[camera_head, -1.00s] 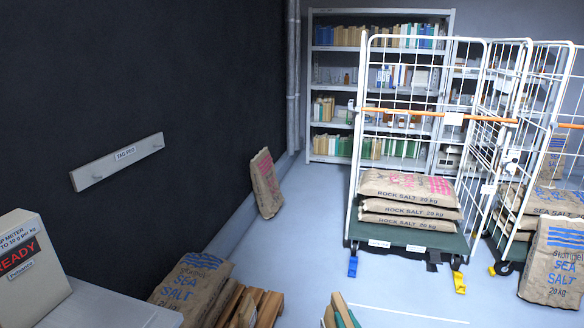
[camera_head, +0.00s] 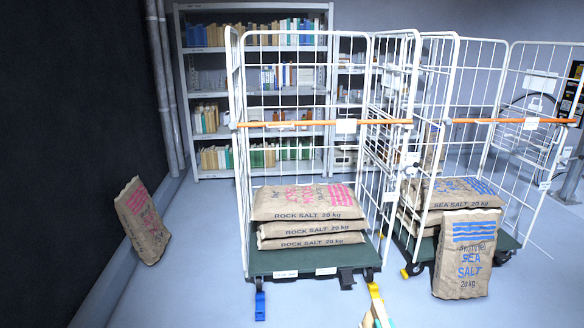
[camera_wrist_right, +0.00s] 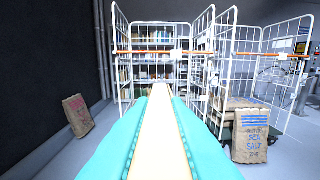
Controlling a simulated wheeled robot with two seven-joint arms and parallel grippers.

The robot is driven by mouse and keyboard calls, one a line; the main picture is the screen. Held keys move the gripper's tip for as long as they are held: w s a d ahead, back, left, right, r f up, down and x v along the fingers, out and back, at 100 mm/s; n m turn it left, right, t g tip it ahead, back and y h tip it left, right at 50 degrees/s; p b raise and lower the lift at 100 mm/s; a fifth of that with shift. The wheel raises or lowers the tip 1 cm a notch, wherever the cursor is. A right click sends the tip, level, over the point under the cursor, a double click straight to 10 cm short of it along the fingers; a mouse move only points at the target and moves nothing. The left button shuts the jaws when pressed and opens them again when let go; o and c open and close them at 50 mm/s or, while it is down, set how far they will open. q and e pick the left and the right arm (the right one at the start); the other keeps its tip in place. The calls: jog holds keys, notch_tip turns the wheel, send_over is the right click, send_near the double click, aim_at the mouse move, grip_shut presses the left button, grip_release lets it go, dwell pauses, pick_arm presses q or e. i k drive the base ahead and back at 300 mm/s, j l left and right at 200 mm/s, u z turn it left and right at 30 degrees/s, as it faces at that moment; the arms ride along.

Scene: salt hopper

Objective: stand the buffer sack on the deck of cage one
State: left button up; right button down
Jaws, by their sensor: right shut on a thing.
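A sack with pink print (camera_head: 143,221) leans against the dark wall at left, and also shows in the right wrist view (camera_wrist_right: 77,116). A sea salt sack (camera_head: 466,254) stands on the floor against the right cage; it also shows in the right wrist view (camera_wrist_right: 251,137). I cannot tell which is the buffer sack. The left cage (camera_head: 260,262) has a green deck with stacked rock salt sacks (camera_head: 308,203); its small deck labels are unreadable. My right gripper (camera_head: 377,314) is at the bottom edge, shut on a long pale strip (camera_wrist_right: 160,140), apart from the sacks. My left gripper is out of view.
The right cage (camera_head: 516,241) holds stacked sea salt sacks (camera_head: 452,193). Shelves (camera_head: 254,87) with books stand behind. Blue (camera_head: 260,305) and yellow (camera_head: 375,292) pieces sit low at the left cage's front. The floor between the leaning sack and left cage is clear.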

aim_at(316, 260)
jog(key=i+l, duration=0.1)
jog(key=i, duration=2.8)
